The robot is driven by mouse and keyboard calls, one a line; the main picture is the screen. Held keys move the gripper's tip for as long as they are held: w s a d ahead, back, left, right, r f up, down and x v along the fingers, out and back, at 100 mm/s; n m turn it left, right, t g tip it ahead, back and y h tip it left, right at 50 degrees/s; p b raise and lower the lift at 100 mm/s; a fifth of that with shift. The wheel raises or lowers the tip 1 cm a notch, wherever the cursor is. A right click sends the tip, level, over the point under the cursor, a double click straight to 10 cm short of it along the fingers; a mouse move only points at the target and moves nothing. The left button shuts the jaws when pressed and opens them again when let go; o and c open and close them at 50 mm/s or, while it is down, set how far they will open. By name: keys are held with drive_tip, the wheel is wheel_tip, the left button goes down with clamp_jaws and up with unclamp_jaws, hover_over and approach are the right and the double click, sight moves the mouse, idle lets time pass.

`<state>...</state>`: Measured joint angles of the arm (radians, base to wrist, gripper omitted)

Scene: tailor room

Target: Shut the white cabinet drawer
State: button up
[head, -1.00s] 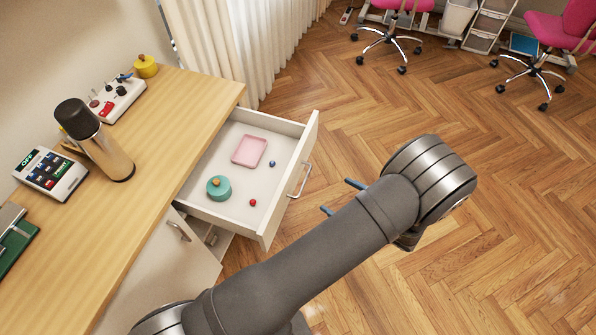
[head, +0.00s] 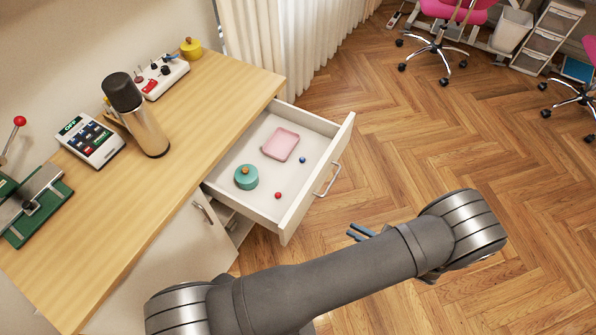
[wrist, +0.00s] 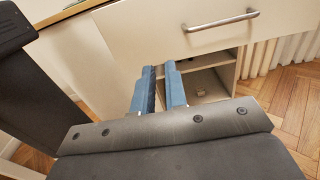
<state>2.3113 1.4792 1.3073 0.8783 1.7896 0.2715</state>
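The white cabinet drawer (head: 318,176) is pulled well out from under the wooden top in the head view. Its front panel also fills the upper part of the wrist view (wrist: 140,32). The metal drawer handle (head: 328,181) shows at upper right in the wrist view (wrist: 222,20). My gripper (head: 357,233) is outside the drawer, in front of and below its front panel, apart from the handle. In the wrist view its two blue fingers (wrist: 159,80) have an empty gap between them, below the drawer front. The white cabinet (head: 190,245) has a lower door with a handle.
In the drawer lie a pink tray (head: 281,144), a teal round box (head: 246,177), a red ball (head: 278,195) and a blue ball (head: 302,160). A flask (head: 140,120) and a card terminal (head: 90,140) stand on the top. The floor (head: 430,150) before the drawer is clear.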

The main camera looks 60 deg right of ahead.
sight(236, 174)
drive_tip(key=shift+w+a, duration=0.25)
clamp_jaws()
drive_tip(key=w, duration=1.3)
drive_tip(key=shift+w, duration=0.2)
drive_tip(key=shift+w, duration=0.15)
drive_tip(key=w, duration=2.7)
drive_tip(key=shift+w, duration=0.85)
drive_tip(key=shift+w+d, duration=0.1)
drive_tip(key=s, duration=1.4)
drive_tip(key=shift+s, duration=0.35)
